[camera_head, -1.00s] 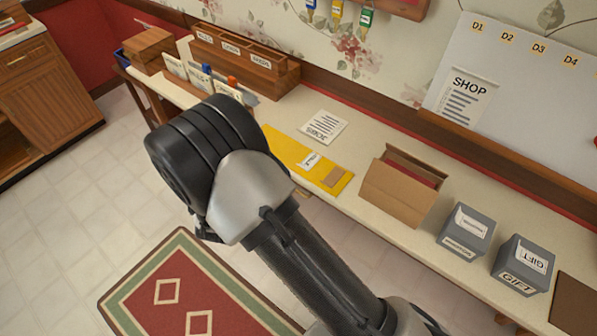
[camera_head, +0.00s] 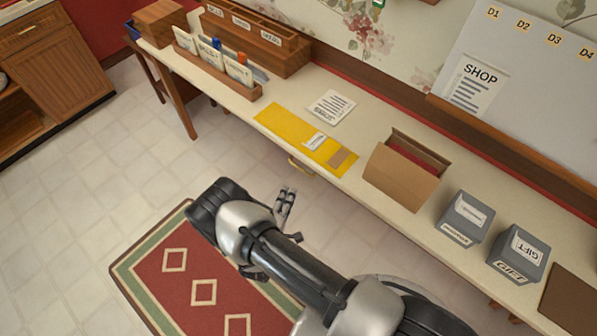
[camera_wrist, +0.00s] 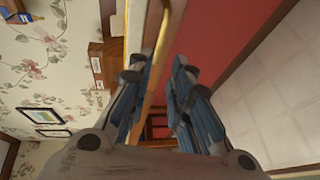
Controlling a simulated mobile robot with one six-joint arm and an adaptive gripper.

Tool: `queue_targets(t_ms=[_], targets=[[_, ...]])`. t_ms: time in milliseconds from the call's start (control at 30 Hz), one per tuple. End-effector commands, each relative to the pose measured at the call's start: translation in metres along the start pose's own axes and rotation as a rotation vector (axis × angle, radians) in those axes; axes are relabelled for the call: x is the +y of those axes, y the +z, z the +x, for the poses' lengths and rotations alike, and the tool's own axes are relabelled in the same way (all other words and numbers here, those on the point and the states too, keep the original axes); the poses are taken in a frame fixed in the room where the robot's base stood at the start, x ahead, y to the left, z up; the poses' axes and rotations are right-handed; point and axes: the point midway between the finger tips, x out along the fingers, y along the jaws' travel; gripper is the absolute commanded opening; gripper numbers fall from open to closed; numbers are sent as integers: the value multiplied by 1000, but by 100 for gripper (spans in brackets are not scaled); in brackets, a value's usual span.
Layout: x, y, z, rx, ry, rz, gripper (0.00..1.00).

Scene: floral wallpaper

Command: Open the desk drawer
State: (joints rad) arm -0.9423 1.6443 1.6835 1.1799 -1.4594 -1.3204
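The desk (camera_head: 258,108) stands along the wall, with a brass drawer handle (camera_head: 300,168) on its front edge below the yellow mat. The drawer looks shut, though little of its front shows. My gripper (camera_head: 286,203) is in front of the desk, a little below and left of the handle in the head view. In the wrist view, my gripper (camera_wrist: 160,75) is open and empty, and the curved brass handle (camera_wrist: 163,38) lies beyond the gap between the fingertips. The handle appears apart from both fingers.
On the desktop are a yellow mat (camera_head: 283,131), a paper (camera_head: 332,106), an open cardboard box (camera_head: 402,178), grey bins (camera_head: 465,220) and wooden organizers (camera_head: 262,52). A red rug (camera_head: 175,262) lies on the tiled floor. Floor left of my arm is clear.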

Motion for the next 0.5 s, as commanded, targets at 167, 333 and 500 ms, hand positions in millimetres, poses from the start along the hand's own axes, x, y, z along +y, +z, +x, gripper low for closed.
queue_targets(t_ms=[167,333,500], targets=[[-1,2,42,-6,1,4,19],[-2,2,77,-4,0,3,19],[-1,1,104,-2,0,2,19]])
